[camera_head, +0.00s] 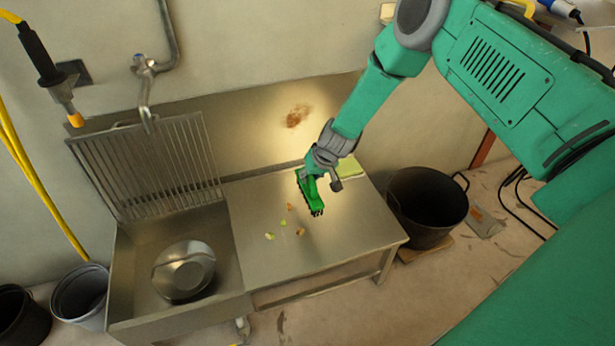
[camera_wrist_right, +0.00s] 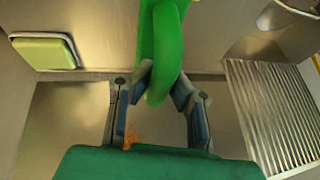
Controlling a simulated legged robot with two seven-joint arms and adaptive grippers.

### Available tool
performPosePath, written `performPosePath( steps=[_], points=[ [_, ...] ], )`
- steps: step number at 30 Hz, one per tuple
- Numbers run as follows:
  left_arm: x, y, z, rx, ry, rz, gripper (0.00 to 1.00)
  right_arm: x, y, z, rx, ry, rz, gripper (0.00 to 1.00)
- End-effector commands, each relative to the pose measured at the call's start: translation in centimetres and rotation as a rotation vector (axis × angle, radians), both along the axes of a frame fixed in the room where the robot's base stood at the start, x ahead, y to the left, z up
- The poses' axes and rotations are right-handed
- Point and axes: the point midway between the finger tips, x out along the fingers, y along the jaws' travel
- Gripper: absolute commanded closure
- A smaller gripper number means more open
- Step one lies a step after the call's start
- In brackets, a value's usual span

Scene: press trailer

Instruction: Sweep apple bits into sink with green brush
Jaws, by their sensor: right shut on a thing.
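The green brush (camera_head: 313,199) is held over the right part of the steel counter (camera_head: 350,225), bristles facing down. I cannot tell whether they touch the surface. My right gripper (camera_head: 319,163) is shut on the brush; in the wrist view its fingers (camera_wrist_right: 163,80) close around the green handle (camera_wrist_right: 166,35). Several small apple bits (camera_head: 283,223), yellowish green and orange, lie on the counter left of and below the brush. One orange bit (camera_wrist_right: 132,138) shows between the fingers in the wrist view. The sink (camera_head: 178,322) is at the left. My left gripper is not in view.
A round metal pot (camera_head: 184,271) sits in the sink. A slatted metal rack (camera_head: 146,165) leans upright behind it, under a faucet (camera_head: 146,85). A yellow-green pad (camera_head: 352,172) lies at the counter's back right. A black bucket (camera_head: 428,207) stands right of the counter.

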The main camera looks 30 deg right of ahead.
Motion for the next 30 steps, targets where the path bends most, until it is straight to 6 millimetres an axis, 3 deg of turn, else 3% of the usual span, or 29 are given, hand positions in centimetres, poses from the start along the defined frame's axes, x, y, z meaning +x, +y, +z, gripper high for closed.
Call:
performPosePath(
  steps=[10, 24, 30],
  points=[
    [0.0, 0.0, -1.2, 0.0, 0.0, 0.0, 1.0, 0.2, 0.0, -1.8, -0.015, 0.0, -0.008, 1.0],
    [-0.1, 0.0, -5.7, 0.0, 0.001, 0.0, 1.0, 0.2, -0.4, -7.5, -0.009, 0.001, -0.008, 1.0],
    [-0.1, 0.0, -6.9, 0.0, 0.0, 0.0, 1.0, 0.2, -0.2, -8.9, -0.012, 0.0, -0.008, 1.0]
  ],
)
